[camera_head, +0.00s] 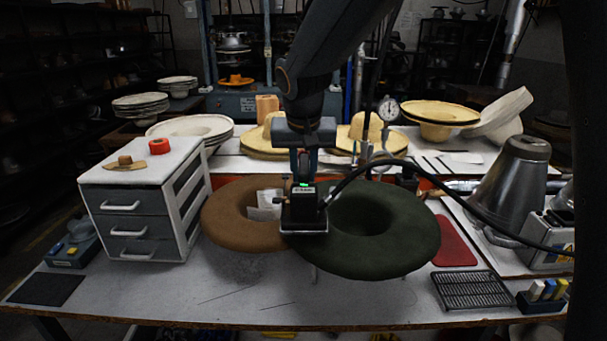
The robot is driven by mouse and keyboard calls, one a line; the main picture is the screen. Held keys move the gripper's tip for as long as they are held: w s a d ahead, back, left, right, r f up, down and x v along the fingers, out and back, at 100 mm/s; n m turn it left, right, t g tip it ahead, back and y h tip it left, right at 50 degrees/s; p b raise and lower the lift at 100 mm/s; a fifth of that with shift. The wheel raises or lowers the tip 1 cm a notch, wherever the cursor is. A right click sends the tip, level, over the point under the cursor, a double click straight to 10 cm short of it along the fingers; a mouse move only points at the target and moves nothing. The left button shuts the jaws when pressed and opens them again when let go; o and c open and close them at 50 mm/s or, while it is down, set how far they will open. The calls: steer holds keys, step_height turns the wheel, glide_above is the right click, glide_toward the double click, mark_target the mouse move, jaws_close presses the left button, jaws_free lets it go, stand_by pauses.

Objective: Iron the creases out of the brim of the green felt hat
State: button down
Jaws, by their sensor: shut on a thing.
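The green felt hat (400,238) sits at the middle right of the table, its wide dark brim facing up around a central hollow. My gripper (304,178) is shut on a small dark iron (305,212) with a green light and a black cable. The iron is over the left edge of the green brim, where it overlaps the brown hat's brim in the picture. I cannot tell whether its sole touches the felt. The iron hides that part of the brim, and no creases can be made out at this size.
A brown felt hat (228,222) lies left of the green one. A drawer unit (140,210) stands at left. A wire rack (470,290), a red pad (453,242) and a metal cone (515,185) are at right. The iron's cable arcs right. The table front (270,300) is mostly clear.

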steer(key=shift+r+p, duration=1.95)
steer(key=shift+r, duration=1.05)
steer(key=shift+w, duration=0.1)
